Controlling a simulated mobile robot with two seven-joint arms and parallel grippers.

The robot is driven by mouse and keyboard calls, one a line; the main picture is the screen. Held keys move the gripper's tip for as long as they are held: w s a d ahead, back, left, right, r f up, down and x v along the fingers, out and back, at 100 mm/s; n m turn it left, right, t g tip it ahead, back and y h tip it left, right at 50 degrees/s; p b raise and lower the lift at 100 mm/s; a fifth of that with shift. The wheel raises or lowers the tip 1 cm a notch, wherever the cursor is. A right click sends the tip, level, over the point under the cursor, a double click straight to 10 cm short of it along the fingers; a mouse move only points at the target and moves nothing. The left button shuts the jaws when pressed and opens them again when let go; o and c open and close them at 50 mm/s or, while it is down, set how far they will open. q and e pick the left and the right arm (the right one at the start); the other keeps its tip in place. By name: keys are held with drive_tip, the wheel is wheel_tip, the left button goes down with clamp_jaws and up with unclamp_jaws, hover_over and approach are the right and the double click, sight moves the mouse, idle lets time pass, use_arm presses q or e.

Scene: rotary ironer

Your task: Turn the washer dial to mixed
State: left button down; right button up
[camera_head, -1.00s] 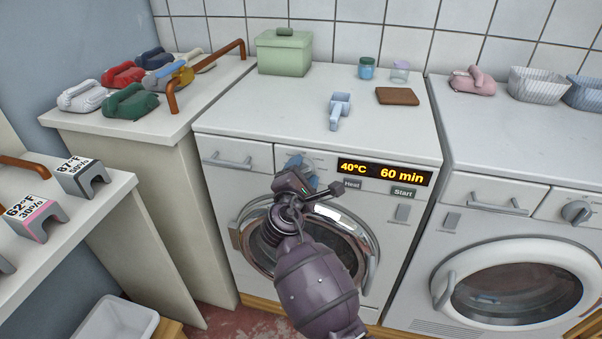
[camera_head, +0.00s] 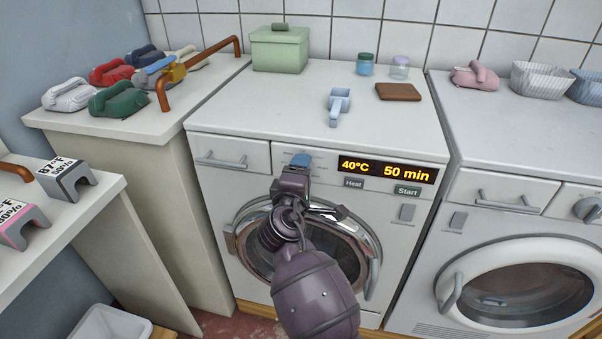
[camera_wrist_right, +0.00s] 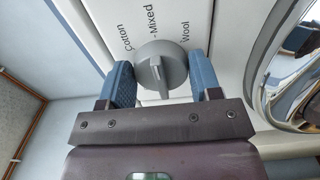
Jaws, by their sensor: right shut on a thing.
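The middle washer (camera_head: 214,180) has its dial on the upper front panel, hidden in the head view by my right gripper (camera_head: 298,162). In the right wrist view the round grey dial (camera_wrist_right: 158,66) sits between the two blue fingers of my right gripper, which is shut on it. The labels Cotton, Mixed (camera_wrist_right: 150,22) and Wool fan around the dial. The dial's raised ridge lies roughly along the line toward Mixed; its exact aim is hard to tell. The display (camera_head: 388,169) reads 40°C and 50 min. My left gripper is out of view.
Heat (camera_head: 353,183) and Start (camera_head: 407,190) buttons sit below the display. The washer's round door (camera_head: 371,255) is just beneath my right arm. A blue scoop (camera_head: 339,105), brown block (camera_head: 398,91) and green box (camera_head: 281,50) stand on top. A second washer (camera_head: 463,215) stands to the right.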

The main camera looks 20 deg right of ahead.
idle(0.4)
drive_tip(key=o, duration=0.9)
drive_tip(key=shift+d, duration=0.1)
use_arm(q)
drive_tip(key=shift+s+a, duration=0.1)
